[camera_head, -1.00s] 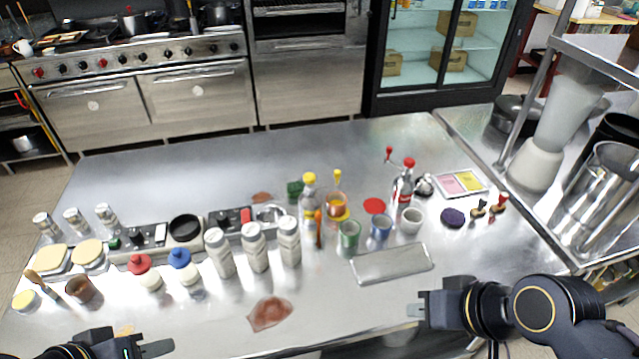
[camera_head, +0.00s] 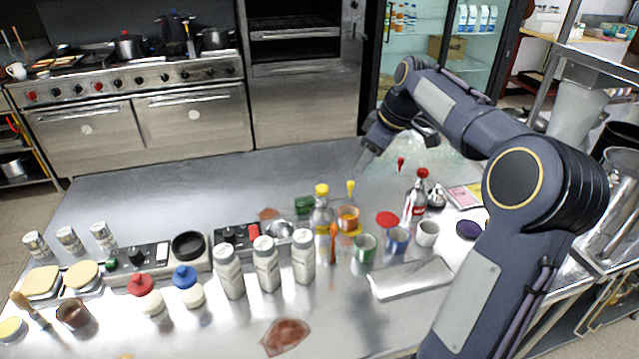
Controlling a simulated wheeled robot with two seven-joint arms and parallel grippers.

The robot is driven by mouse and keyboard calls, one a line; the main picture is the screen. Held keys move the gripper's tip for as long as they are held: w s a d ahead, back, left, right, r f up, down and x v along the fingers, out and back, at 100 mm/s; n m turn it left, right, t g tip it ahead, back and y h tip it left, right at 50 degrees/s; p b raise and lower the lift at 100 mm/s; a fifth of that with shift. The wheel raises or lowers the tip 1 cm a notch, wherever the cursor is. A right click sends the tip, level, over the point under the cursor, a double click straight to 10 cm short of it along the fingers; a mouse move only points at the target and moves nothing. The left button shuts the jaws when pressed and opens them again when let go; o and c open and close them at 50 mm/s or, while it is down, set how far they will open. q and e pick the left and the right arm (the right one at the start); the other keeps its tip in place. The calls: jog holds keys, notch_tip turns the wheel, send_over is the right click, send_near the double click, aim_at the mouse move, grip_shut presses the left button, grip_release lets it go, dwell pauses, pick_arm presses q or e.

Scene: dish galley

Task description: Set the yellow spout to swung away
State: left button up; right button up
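The small yellow spout (camera_head: 351,188) stands up above a low vessel with an orange band (camera_head: 348,218), on the steel table's far middle. Its exact turn is too small to tell. A bottle with a yellow cap (camera_head: 321,190) stands just left of it. My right gripper (camera_head: 364,160) hangs above and slightly right of the spout in the picture, apart from it, fingers pointing down. Its finger gap is not clear. My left gripper is out of view.
A red-capped bottle (camera_head: 416,200) and a red spout (camera_head: 401,164) stand right of the yellow spout. Green (camera_head: 364,247), blue (camera_head: 398,240) and white (camera_head: 427,233) cups stand in front. The table's far left (camera_head: 150,195) is clear.

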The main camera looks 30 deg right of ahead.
aim_at(351, 182)
jog(key=x, duration=0.8)
jog(key=shift+w+d, duration=0.15)
jog(key=shift+w, duration=0.1)
grip_shut()
